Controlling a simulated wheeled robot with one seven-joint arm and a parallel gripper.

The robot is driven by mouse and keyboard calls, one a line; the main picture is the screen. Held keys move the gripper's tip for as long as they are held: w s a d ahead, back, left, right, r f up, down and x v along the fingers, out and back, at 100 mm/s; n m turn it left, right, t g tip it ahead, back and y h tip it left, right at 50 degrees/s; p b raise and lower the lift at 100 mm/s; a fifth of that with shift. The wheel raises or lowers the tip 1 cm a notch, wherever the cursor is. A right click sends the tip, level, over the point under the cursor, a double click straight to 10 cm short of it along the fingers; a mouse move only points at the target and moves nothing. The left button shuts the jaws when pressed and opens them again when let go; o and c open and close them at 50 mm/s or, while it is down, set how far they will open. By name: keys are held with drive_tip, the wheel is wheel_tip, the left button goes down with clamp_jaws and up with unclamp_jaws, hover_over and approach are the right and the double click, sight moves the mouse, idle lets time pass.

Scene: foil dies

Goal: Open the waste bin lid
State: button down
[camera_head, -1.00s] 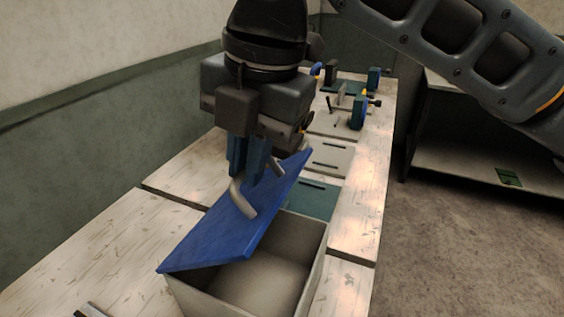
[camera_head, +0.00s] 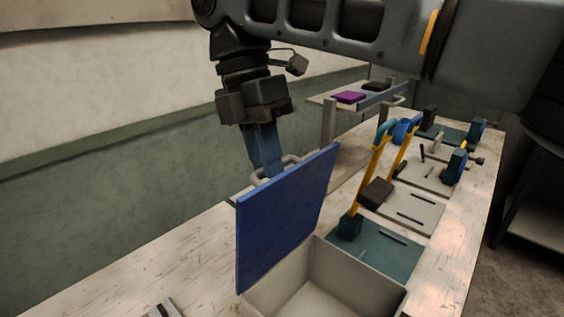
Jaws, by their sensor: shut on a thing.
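The waste bin (camera_head: 345,260) is a light grey open box on the wooden bench, at the bottom of the view. Its blue lid (camera_head: 285,220) stands nearly upright along the bin's left side, and the inside of the bin shows. A pale bar handle (camera_head: 290,160) sits on the far face of the lid, mostly hidden behind it. My gripper (camera_head: 268,172) points down behind the lid's upper edge, shut on the handle. The fingertips are partly hidden by the lid.
A teal plate (camera_head: 385,262) and a grey plate (camera_head: 420,212) with slots lie behind the bin. A yellow-handled tool (camera_head: 370,175) stands there. A raised shelf (camera_head: 318,100) holds a purple block (camera_head: 349,97). The bench's left part (camera_head: 170,255) is mostly clear.

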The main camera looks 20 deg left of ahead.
drive_tip(key=shift+w+a+f+g+h, duration=0.1)
drive_tip(key=shift+a+f+h, duration=0.2)
drive_tip(key=shift+a, duration=0.2)
drive_tip(key=shift+w+a+f+g+h, duration=0.15)
drive_tip(key=shift+a+h, duration=0.15)
drive_tip(key=shift+a, duration=0.25)
drive_tip(key=shift+w+a+f+g+h, duration=0.1)
drive_tip(key=shift+a+f+h, duration=0.2)
drive_tip(key=shift+a, duration=0.2)
drive_tip(key=c, duration=1.2)
unclamp_jaws()
drive_tip(key=shift+w+r, duration=0.15)
drive_tip(key=shift+r, duration=0.05)
drive_tip(key=shift+o, duration=0.2)
drive_tip(key=shift+d+r, duration=0.15)
